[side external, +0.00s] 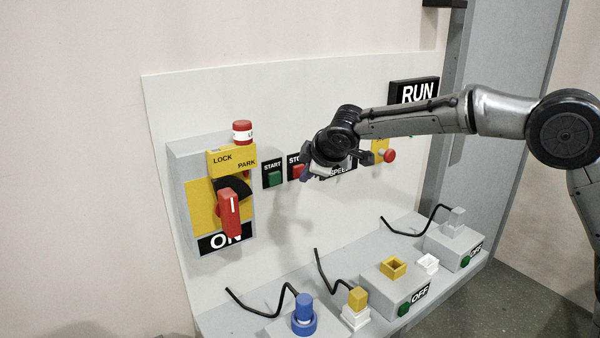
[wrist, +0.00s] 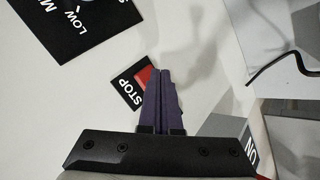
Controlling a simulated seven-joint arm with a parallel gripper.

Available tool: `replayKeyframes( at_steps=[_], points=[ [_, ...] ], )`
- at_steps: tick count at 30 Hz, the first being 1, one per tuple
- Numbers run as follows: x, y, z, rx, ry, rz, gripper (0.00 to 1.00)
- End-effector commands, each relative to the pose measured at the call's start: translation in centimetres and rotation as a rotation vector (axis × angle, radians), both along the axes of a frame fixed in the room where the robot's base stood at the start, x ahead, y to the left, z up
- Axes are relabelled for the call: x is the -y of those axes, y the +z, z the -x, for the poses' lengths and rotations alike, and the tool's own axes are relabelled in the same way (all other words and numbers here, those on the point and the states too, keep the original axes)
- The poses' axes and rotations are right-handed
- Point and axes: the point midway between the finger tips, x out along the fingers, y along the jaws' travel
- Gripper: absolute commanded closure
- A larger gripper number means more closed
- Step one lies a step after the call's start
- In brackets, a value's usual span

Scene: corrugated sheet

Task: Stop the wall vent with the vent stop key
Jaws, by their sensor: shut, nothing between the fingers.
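The stop key is a red button (side external: 298,172) on a black plate marked STO, its last letter hidden by my gripper. In the wrist view, the red button (wrist: 145,78) shows beside the STOP lettering, partly covered by my fingers. My gripper (wrist: 165,72) is shut and empty, its purple fingertips overlapping the button's edge in that view. In the side view, my gripper (side external: 306,167) is in front of the wall panel, just right of the stop key. I cannot tell whether the fingertips touch the button. A RUN sign (side external: 417,92) is at the upper right.
A green START key (side external: 275,179) is left of the stop key. A switch box with a red handle (side external: 229,213) and ON label stands further left. A speed dial plate (wrist: 85,35) is partly hidden; a red mushroom button (side external: 389,156) is to the right. Boxes marked OFF (side external: 420,293) line the shelf below.

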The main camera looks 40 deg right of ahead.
Motion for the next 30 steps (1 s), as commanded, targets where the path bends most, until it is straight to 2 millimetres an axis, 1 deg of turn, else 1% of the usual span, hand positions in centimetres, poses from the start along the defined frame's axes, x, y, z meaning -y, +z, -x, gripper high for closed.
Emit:
replayKeyframes(
  at_steps=[21,30],
  points=[
    [0.01,0.02,-0.79,0.0,0.0,0.0,1.0],
    [0.0,0.03,-0.77,0.001,0.0,0.0,1.0]
  ],
)
